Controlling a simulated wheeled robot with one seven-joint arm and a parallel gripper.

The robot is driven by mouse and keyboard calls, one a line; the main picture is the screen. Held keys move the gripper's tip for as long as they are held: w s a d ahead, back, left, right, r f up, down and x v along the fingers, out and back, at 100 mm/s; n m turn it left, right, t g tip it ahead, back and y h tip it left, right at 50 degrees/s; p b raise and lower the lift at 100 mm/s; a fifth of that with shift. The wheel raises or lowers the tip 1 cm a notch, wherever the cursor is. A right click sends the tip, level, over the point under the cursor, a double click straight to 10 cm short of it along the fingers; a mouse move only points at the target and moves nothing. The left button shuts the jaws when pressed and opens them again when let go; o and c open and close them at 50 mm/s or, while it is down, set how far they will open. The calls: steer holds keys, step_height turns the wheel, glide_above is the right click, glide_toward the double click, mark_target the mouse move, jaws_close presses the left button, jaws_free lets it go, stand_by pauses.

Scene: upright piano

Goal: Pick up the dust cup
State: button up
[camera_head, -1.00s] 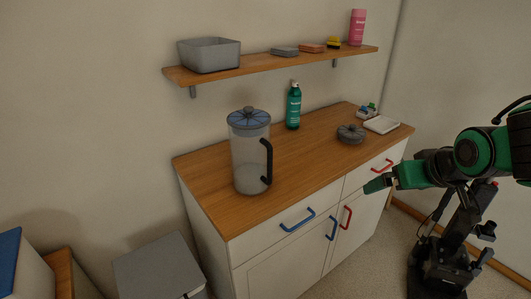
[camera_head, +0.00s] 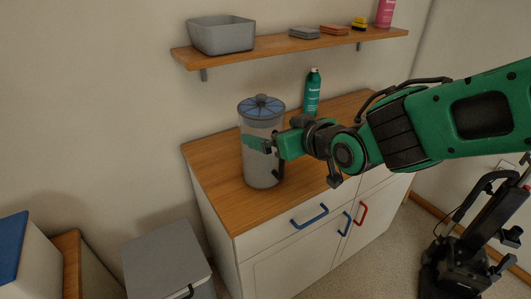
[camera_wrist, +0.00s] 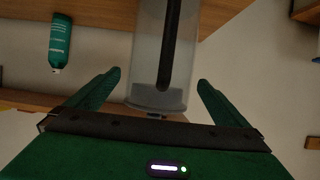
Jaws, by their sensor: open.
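The dust cup (camera_head: 262,168) is a tall clear cylinder with a blue-grey lid and a black side handle. It stands upright on the wooden counter in the head view. My gripper (camera_head: 262,143) is at its upper part, coming from the right; the arm hides part of the handle. In the wrist view the picture is upside down. The dust cup (camera_wrist: 152,70) lies between the two green fingers of my gripper (camera_wrist: 159,78), its black handle facing the camera. Gaps show between the fingers and the cup, so the gripper is open around it.
A green bottle (camera_head: 312,95) stands behind the arm on the counter (camera_head: 212,165). Above is a wall shelf (camera_head: 275,47) with a grey bin (camera_head: 221,36), sponges and a pink bottle (camera_head: 386,13). A grey lidded bin (camera_head: 165,260) stands at the counter's left.

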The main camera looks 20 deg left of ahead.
steer(key=shift+x, duration=2.8)
steer(key=shift+f, duration=0.15)
steer(key=c, duration=1.6)
